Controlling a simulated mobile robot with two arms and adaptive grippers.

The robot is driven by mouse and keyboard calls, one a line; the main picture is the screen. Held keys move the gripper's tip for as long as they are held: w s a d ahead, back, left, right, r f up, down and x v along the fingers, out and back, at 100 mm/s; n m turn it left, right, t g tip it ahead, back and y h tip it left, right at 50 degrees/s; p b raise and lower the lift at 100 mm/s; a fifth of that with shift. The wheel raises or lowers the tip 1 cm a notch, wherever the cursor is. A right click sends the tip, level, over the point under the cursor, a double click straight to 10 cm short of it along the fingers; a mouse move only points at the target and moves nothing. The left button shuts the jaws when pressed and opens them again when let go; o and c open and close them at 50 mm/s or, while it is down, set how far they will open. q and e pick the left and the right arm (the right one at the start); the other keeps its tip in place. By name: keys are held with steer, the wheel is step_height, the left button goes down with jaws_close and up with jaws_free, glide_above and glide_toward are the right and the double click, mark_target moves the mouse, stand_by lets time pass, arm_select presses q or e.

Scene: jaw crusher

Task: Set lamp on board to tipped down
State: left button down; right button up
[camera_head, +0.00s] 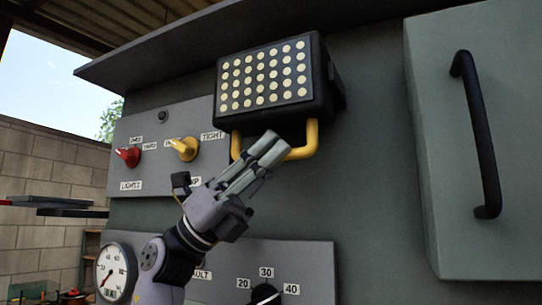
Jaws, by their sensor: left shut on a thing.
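The lamp (264,77) is a black box with a grid of pale round lights on its face, mounted high on the dark green machine wall. A yellow bar handle (310,142) hangs below it. The board (140,124) is a grey panel to its left. My left gripper (276,142) reaches up from the lower left, with its fingers shut on the yellow handle near its middle. The fingers hide part of the handle. The lamp's face points outward toward me. My right gripper is not in view.
A red knob (128,156) and a yellow knob (184,148) sit on the board. A lower panel (310,258) carries a black dial (265,294), with a round gauge (115,272) at left. A cabinet with a black handle (477,135) juts out at right.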

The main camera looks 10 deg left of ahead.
arm_select(q)
steer(key=shift+w+d+r+p, duration=0.1)
steer(key=shift+w+r+p, duration=0.1)
steer(key=shift+w+p, duration=0.3)
steer(key=shift+w+d+r+p, duration=0.1)
steer(key=shift+w+r+p, duration=0.05)
steer(key=shift+w+p, duration=0.25)
steer(key=shift+w+f, duration=0.1)
steer(key=shift+w, duration=0.15)
steer(key=shift+w+d+f, duration=0.1)
steer(key=shift+w, duration=0.05)
steer(key=c, duration=2)
jaws_free()
steer(key=o, duration=0.4)
steer(key=shift+w, duration=0.1)
